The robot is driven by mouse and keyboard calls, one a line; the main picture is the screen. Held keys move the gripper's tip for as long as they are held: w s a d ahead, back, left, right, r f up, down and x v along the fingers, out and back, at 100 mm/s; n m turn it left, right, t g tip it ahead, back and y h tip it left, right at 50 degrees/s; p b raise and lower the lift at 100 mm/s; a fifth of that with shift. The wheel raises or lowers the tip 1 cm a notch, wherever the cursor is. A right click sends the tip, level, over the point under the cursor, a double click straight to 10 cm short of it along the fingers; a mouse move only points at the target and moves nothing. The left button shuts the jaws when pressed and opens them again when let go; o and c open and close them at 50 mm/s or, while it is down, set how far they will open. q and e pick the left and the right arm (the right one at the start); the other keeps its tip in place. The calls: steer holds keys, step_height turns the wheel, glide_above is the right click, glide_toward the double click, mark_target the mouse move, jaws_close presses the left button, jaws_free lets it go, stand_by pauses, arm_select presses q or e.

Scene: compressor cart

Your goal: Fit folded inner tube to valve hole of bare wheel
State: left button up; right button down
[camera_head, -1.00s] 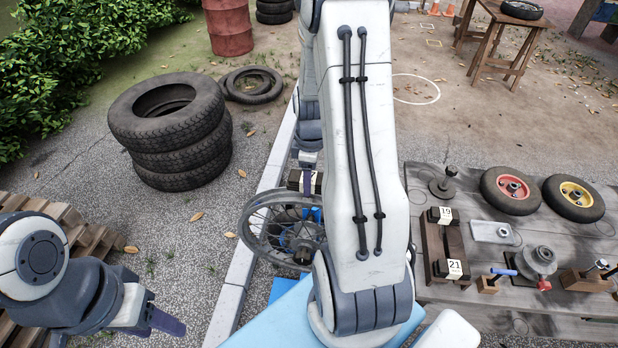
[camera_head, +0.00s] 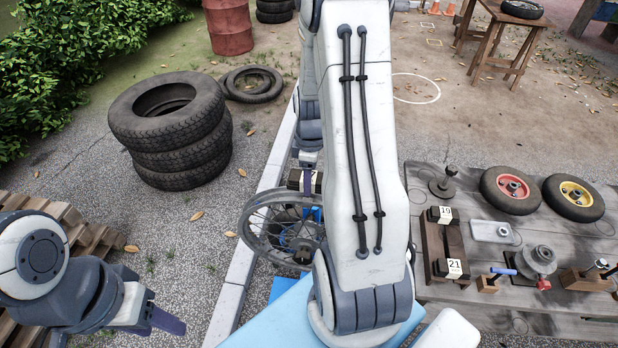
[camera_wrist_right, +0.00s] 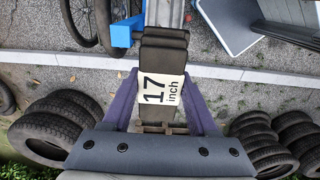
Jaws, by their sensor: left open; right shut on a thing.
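The bare spoked wheel (camera_head: 256,240) stands left of my large white arm link in the head view; that link hides its right side. The folded inner tube is a dark bundle with a white "17 inch" label (camera_wrist_right: 160,88) in the right wrist view. My right gripper (camera_wrist_right: 160,100) is shut on it, one purple finger on each side. In the head view the tube (camera_head: 305,181) is just above the wheel's top rim; I cannot tell whether they touch. The valve hole cannot be made out. My left gripper (camera_head: 168,321) is open and empty at lower left, away from the wheel.
A blue clamp (camera_wrist_right: 122,32) is beside the tube's far end. A wooden bench (camera_head: 440,296) with small wheels, tools and a block numbered 19 and 21 is at right. Stacked tyres (camera_head: 180,158) stand at left.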

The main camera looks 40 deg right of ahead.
steer(key=shift+f+b, duration=1.3)
steer(key=shift+f, duration=0.4)
jaws_free()
stand_by(0.3)
step_height(320, 180, up, 7)
steer(key=p, duration=0.6)
stand_by(0.3)
